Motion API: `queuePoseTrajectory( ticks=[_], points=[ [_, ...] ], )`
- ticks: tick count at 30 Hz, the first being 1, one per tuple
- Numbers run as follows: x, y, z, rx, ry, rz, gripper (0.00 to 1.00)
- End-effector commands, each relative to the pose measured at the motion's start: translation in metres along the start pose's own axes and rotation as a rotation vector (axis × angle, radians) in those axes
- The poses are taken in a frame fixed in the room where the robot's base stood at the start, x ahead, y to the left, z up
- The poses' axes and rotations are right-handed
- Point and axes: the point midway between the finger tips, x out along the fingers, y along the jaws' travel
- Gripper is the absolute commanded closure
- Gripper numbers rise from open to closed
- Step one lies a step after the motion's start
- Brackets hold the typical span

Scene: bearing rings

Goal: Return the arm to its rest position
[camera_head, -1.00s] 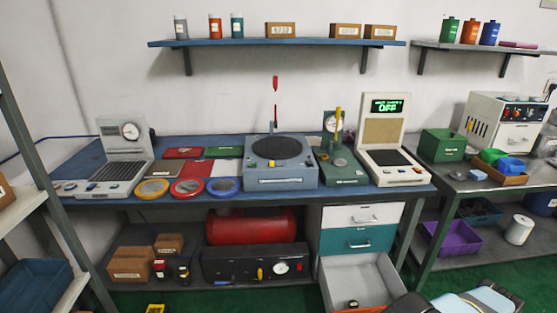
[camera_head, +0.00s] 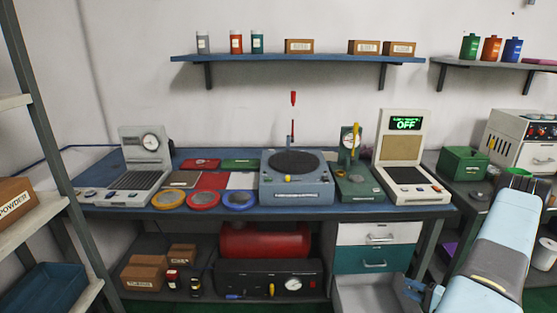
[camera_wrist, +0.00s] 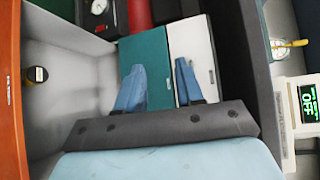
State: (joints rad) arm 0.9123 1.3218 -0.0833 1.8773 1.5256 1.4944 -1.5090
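My arm (camera_head: 490,250) is light blue and grey and reaches in from the lower right of the head view. My gripper (camera_head: 420,291) has blue fingers and hangs in front of the open bottom drawer (camera_head: 368,295). In the wrist view my gripper (camera_wrist: 158,82) has its two fingers apart, with nothing between them. Behind them are the teal drawer front (camera_wrist: 143,52) and the white drawer front (camera_wrist: 192,42), both shut. A small dark item (camera_wrist: 37,74) lies in the open drawer, which shows at the left of the wrist view.
The blue workbench (camera_head: 130,213) holds a turntable-like device (camera_head: 296,180), a screen reading OFF (camera_head: 405,124), and red, yellow and blue rings (camera_head: 204,200). A side table with a green box (camera_head: 464,163) stands at the right, partly behind my arm. A shelf rack (camera_head: 40,120) stands at the left.

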Motion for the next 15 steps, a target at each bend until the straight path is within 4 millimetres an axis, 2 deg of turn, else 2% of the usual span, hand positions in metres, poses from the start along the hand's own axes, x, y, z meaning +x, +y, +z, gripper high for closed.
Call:
queuePoseTrajectory(
  ticks=[1,3,8,15],
  points=[
    [0.007,-0.021,0.000,-0.011,-0.036,0.012,0.63],
    [0.014,-0.045,0.003,-0.016,-0.086,0.032,0.63],
    [0.032,-0.098,0.015,-0.031,-0.196,0.086,0.63],
    [0.053,-0.173,0.042,-0.064,-0.343,0.186,0.63]
  ],
)
